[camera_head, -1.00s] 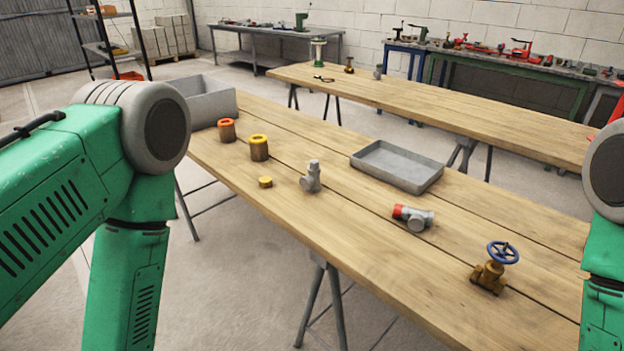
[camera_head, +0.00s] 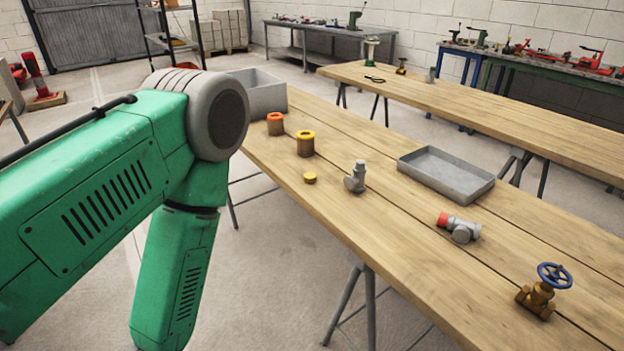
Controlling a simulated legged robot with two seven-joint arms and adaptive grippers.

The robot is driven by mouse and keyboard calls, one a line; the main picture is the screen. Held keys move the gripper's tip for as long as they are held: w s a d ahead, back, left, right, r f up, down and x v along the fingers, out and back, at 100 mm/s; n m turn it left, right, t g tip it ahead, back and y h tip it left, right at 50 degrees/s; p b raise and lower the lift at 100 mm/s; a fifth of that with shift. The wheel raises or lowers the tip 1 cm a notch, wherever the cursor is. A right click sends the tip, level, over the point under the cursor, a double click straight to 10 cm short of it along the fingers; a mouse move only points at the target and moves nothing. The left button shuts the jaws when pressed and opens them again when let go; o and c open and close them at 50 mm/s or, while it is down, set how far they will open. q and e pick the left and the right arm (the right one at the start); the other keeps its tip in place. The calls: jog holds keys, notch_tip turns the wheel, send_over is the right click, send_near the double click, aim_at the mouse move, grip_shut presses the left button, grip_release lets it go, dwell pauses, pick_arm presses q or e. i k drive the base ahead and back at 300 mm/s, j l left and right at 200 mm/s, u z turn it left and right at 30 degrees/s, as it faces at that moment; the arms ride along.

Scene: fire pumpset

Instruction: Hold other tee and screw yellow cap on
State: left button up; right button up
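A small yellow cap (camera_head: 310,178) lies on the near wooden table, close to its front edge. A plain grey tee (camera_head: 355,177) stands just right of the cap, apart from it. A second grey tee (camera_head: 462,231) with a red cap (camera_head: 442,219) on one end lies further right on the same table. My green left arm fills the left of the view, but its gripper is out of the picture. My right arm and gripper are not in view.
On the near table (camera_head: 400,225) are an orange-topped pot (camera_head: 275,123), a yellow-topped pot (camera_head: 306,143), a grey crate (camera_head: 262,93), a shallow grey tray (camera_head: 446,172) and a brass valve with blue wheel (camera_head: 543,290). A second wooden table (camera_head: 500,108) stands behind. Table between tees is clear.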

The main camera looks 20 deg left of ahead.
aim_at(356, 182)
jog(key=i+j+z, duration=0.2)
jog(key=j+z, duration=0.3)
jog(key=j, duration=0.45)
jog(key=j+z, duration=0.5)
jog(key=j, duration=0.45)
jog(key=i, duration=0.05)
